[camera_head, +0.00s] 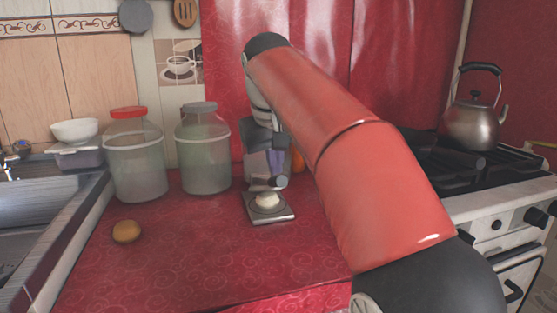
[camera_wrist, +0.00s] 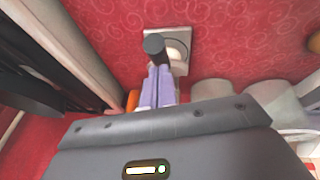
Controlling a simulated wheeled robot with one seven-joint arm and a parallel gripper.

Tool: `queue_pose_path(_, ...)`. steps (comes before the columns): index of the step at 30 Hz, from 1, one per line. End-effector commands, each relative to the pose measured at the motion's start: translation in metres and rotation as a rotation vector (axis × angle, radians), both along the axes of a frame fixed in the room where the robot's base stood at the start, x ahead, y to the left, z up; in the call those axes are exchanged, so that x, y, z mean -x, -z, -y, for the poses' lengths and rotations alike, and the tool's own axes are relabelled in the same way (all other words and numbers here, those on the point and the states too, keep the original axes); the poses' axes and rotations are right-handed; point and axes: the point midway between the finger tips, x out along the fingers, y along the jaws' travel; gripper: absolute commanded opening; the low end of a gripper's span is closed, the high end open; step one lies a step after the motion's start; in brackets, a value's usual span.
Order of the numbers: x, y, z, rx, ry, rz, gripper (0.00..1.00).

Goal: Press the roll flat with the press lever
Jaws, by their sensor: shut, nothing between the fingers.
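The press is a small grey square plate (camera_head: 283,214) on the red counter, with the pale round roll (camera_head: 267,200) on it. In the wrist view the plate (camera_wrist: 181,36) shows at the top middle, with the roll (camera_wrist: 178,50) partly hidden. The lever's dark round end (camera_wrist: 153,43) stands above the roll; it also shows in the head view (camera_head: 282,182). My gripper (camera_head: 268,176) is above the press. Its purple fingers (camera_wrist: 158,70) are shut, empty, right beside the lever end; whether they touch cannot be told. The rest of the lever is hidden.
A brown bun (camera_head: 126,232) lies on the counter at left. Two large jars (camera_head: 136,160) (camera_head: 203,152) stand at the back, left of the press. An orange thing (camera_head: 298,161) is partly hidden behind my arm. The stove with a kettle (camera_head: 474,122) is at right, the sink (camera_head: 40,200) at left.

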Motion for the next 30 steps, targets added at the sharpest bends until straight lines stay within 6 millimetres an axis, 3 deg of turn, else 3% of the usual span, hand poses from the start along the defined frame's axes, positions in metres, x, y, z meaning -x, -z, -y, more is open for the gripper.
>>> queue_pose_path(8, 0.001, 0.004, 0.0, -0.003, -0.001, 0.01, 0.0)
queue_pose_path(30, 0.025, 0.068, 0.007, -0.09, 0.0, 0.309, 0.0)
